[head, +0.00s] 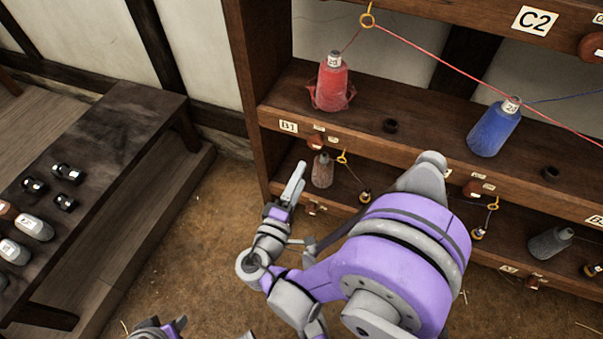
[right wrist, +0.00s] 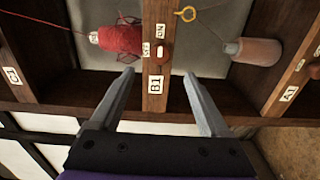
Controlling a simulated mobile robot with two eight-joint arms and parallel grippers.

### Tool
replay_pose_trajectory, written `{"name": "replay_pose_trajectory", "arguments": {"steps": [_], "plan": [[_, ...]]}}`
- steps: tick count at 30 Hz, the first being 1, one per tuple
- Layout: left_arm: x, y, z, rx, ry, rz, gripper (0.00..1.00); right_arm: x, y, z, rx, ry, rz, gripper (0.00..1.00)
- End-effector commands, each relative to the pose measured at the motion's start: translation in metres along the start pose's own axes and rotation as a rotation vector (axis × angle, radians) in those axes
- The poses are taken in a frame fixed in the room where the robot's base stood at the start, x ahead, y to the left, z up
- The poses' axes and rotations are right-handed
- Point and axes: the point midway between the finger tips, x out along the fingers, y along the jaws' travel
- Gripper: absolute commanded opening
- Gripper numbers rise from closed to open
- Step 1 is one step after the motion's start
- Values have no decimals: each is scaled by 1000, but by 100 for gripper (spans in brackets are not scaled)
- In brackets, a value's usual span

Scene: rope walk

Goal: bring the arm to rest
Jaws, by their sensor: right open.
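My right gripper (head: 293,185) is open in front of the left end of the rack, near the B1 shelf edge. Its two fingers also show spread apart and empty in the right wrist view (right wrist: 160,95), on either side of the B1 label (right wrist: 156,86) on the shelf board. My purple and grey right arm crosses the lower middle of the head view and hides part of the lower shelf. Only cut-off purple and grey parts of mine show at the bottom edge; no left gripper is recognisable.
The wooden rack (head: 400,118) holds a red spool (head: 331,82), a blue spool (head: 494,127) and a greyish-pink spool (head: 323,170) below. A red thread runs right from a brass ring (head: 367,20). A dark bench (head: 110,130) with several bobbins stands left. Open floor lies between.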

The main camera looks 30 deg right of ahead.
Motion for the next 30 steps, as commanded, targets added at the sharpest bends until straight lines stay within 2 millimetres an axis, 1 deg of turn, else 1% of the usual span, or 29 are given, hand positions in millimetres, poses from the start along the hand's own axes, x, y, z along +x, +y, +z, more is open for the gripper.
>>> {"name": "replay_pose_trajectory", "arguments": {"steps": [12,14,16,17,20,23,24,26,27,30], "plan": [[0,0,0,0,0,0,50,1,0,0,0,-1,-2,79],[0,0,0,0,0,0,50,2,-2,3,1,-6,-18,79],[0,0,0,0,0,0,50,7,-6,10,6,-21,-69,79],[0,0,0,0,0,0,50,9,-9,15,10,-31,-104,79],[0,0,0,0,0,0,50,16,-25,38,40,-79,-274,79],[0,0,0,0,0,0,50,11,-45,66,105,-131,-491,79],[0,0,0,0,0,0,50,6,-52,75,139,-150,-578,79],[0,0,0,0,0,0,50,-6,-61,88,202,-177,-704,79],[0,0,0,0,0,0,50,-15,-66,94,246,-192,-784,79],[0,0,0,0,0,0,50,-40,-73,104,369,-220,-958,79]]}}
